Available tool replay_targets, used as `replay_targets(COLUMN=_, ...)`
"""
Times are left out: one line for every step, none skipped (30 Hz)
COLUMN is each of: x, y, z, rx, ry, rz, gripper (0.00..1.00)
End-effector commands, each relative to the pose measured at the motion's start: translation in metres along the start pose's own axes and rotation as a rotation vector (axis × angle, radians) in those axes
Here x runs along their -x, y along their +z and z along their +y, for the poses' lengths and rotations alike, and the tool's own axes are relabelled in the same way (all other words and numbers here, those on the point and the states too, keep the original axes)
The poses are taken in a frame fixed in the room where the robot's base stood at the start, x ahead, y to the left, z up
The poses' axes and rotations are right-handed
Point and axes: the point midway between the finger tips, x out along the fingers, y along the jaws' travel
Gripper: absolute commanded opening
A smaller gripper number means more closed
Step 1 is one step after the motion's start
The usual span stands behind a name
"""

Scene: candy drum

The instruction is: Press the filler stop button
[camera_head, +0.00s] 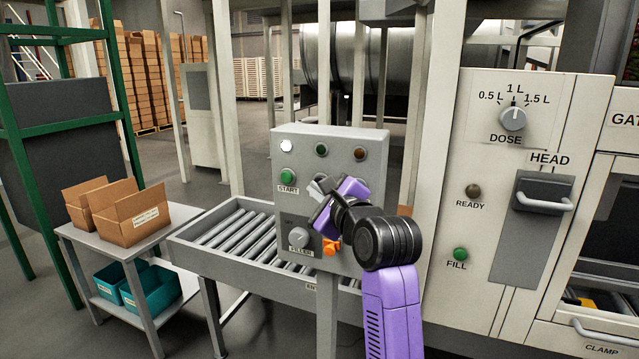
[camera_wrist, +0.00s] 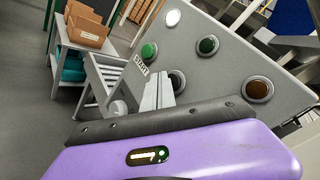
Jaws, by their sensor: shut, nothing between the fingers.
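The grey filler control panel (camera_head: 283,212) stands at the centre of the head view. Its green START button (camera_head: 287,175) is at the left; it also shows in the wrist view (camera_wrist: 149,52). Another round button (camera_wrist: 178,80) sits right of START in the wrist view, partly hidden by my fingers; its label and full colour cannot be read. No STOP label is visible. My gripper (camera_head: 319,186) is shut and empty in front of the panel, its pale fingertips (camera_wrist: 157,88) over or beside that button. Contact cannot be told.
The FILLER knob (camera_head: 298,238) and an orange part (camera_head: 331,247) are below my gripper. White, green and brown lamps (camera_head: 321,150) line the panel's top. A roller conveyor (camera_head: 240,238) and a table with cartons (camera_head: 130,212) are left; the dosing cabinet (camera_head: 490,250) is right.

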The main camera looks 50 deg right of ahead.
Motion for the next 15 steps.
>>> replay_targets(x=0.0019, y=0.0018, z=0.0007, rx=0.000, ry=0.000, rz=-0.001, gripper=0.00)
replay_targets(x=0.0027, y=0.0024, z=0.0011, rx=0.000, ry=0.000, rz=-0.001, gripper=0.00)
replay_targets(x=0.0033, y=0.0028, z=0.0016, rx=0.000, ry=0.000, rz=-0.001, gripper=0.00)
replay_targets(x=0.0036, y=0.0029, z=0.0018, rx=0.000, ry=0.000, rz=-0.001, gripper=0.00)
replay_targets(x=0.0037, y=0.0029, z=0.0019, rx=0.000, ry=-0.001, rz=-0.001, gripper=0.00)
replay_targets(x=0.0036, y=0.0028, z=0.0020, rx=0.000, ry=-0.001, rz=-0.001, gripper=0.00)
replay_targets(x=0.0036, y=0.0028, z=0.0020, rx=0.000, ry=-0.001, rz=-0.001, gripper=0.00)
replay_targets(x=0.0035, y=0.0028, z=0.0020, rx=0.000, ry=-0.001, rz=-0.001, gripper=0.00)
replay_targets(x=0.0035, y=0.0028, z=0.0020, rx=0.000, ry=-0.001, rz=-0.001, gripper=0.00)
replay_targets(x=0.0035, y=0.0028, z=0.0020, rx=0.000, ry=-0.001, rz=-0.001, gripper=0.00)
replay_targets(x=0.0035, y=0.0028, z=0.0020, rx=0.000, ry=-0.001, rz=-0.001, gripper=0.00)
replay_targets(x=0.0039, y=0.0032, z=0.0023, rx=0.000, ry=0.000, rz=-0.002, gripper=0.00)
replay_targets(x=0.0044, y=0.0038, z=0.0029, rx=0.000, ry=0.000, rz=-0.002, gripper=0.00)
replay_targets(x=0.0053, y=0.0047, z=0.0038, rx=0.000, ry=0.001, rz=-0.002, gripper=0.00)
replay_targets(x=0.0071, y=0.0063, z=0.0055, rx=0.001, ry=0.002, rz=-0.003, gripper=0.00)
